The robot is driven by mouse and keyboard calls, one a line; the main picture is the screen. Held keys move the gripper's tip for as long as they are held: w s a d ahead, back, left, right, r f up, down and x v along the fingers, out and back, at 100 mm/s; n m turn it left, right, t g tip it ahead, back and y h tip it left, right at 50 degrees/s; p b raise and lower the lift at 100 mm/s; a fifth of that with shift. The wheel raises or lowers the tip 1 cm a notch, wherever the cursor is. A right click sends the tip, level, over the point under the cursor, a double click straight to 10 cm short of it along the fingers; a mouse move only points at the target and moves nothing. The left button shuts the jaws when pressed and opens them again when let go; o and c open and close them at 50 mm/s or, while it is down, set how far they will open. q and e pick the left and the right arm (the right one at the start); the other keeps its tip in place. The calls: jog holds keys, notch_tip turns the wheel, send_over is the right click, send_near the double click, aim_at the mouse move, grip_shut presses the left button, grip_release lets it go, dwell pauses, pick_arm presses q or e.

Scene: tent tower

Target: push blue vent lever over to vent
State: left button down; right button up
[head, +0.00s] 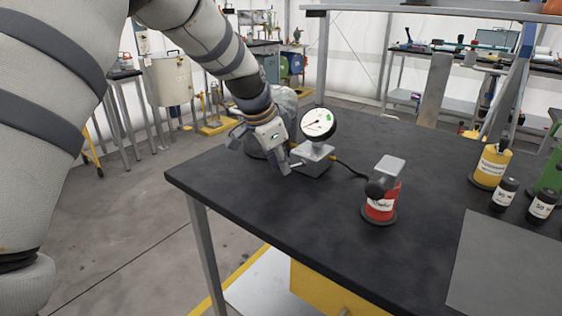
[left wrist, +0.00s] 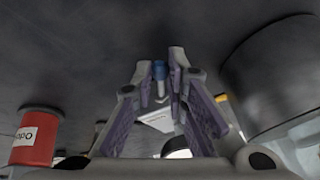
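The pressure gauge (head: 319,123) stands on a small grey base block (head: 313,158) near the table's back left edge. A short lever (head: 297,165) sticks out of the block's left side; its tip looks pale in the head view. In the left wrist view, the blue vent lever (left wrist: 160,70) sits between my two fingertips, which lie close on either side of it. My left gripper (head: 285,168) also shows in the left wrist view (left wrist: 160,76). Exact contact is hard to see. My right gripper is not in view.
A red can (head: 381,205) with a grey block on top stands right of the gauge, joined by a black hose (head: 347,168). A yellow can (head: 491,165) and dark bottles (head: 504,194) stand farther right. The front middle of the black table (head: 300,220) is clear.

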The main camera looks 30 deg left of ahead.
pick_arm(q)
jog(key=shift+d, duration=0.1)
dwell(0.3)
jog(key=n, duration=0.1)
jog(key=d+n+y, duration=0.1)
jog(key=d+n, duration=0.1)
jog(key=n, duration=0.1)
jog(key=shift+s+y, duration=0.3)
jog(key=shift+y, duration=0.1)
jog(key=d+n+y, duration=0.1)
jog(key=n, duration=0.1)
jog(key=shift+w+d+n, duration=0.1)
jog(key=shift+d+n, duration=0.1)
jog(key=shift+n, duration=0.2)
jog(key=n, duration=0.1)
jog(key=d+n+g+y, duration=0.1)
jog(key=n, duration=0.1)
jog(key=shift+w+d+f, duration=0.1)
jog(key=shift+w+d, duration=0.1)
jog(key=shift+w+d+n+g+y+b, duration=0.25)
jog(key=shift+d+n+g+y+b, duration=0.15)
jog(key=shift+n, duration=0.6)
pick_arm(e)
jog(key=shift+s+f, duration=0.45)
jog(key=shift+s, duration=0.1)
pick_arm(q)
jog(key=shift+d, duration=0.1)
jog(key=c, duration=1.6)
grip_release()
